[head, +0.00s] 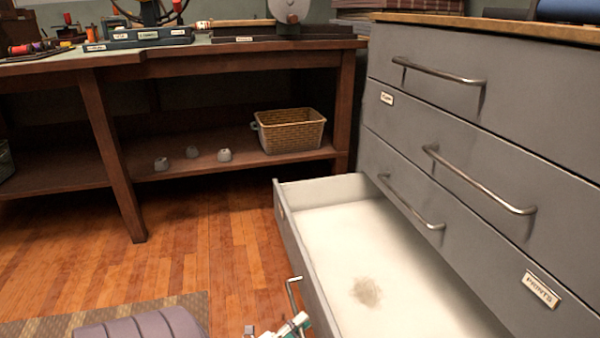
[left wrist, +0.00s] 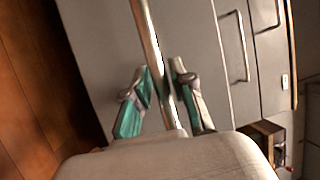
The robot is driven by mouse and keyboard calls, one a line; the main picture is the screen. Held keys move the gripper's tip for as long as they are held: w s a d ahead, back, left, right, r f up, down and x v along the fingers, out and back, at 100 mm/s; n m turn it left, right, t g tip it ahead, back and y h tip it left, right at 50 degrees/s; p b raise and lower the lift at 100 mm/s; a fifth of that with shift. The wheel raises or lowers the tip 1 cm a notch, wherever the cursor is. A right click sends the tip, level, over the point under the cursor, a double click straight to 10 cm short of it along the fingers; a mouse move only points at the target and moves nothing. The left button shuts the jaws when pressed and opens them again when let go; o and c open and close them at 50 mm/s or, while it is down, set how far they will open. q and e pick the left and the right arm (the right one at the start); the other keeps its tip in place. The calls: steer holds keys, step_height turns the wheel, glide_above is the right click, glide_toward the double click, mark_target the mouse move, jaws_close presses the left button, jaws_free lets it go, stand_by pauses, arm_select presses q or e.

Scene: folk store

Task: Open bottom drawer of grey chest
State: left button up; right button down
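The grey chest (head: 480,130) stands on the right with several drawers. Its lowest visible drawer (head: 297,245) is pulled well out and shows a pale inside with a dark smudge. The drawers above it are closed. My left gripper (head: 292,327) is at the open drawer's front, at the bottom edge of the head view. In the left wrist view, the drawer's metal handle (left wrist: 150,35) runs between the two teal-padded fingers of my left gripper (left wrist: 160,80), which are closed in around it. My right gripper is not in view.
A wooden workbench (head: 110,130) stands behind, with a wicker basket (head: 290,131) and small cups (head: 192,152) on its lower shelf. The wooden floor (head: 200,240) left of the open drawer is clear. A patterned rug (head: 45,326) lies at the lower left.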

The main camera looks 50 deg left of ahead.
arm_select(q)
steer(key=shift+o, duration=0.7)
steer(key=s+f, duration=0.2)
steer(key=s, duration=0.9)
steer(key=shift+s, duration=0.4)
steer(key=shift+f, duration=0.1)
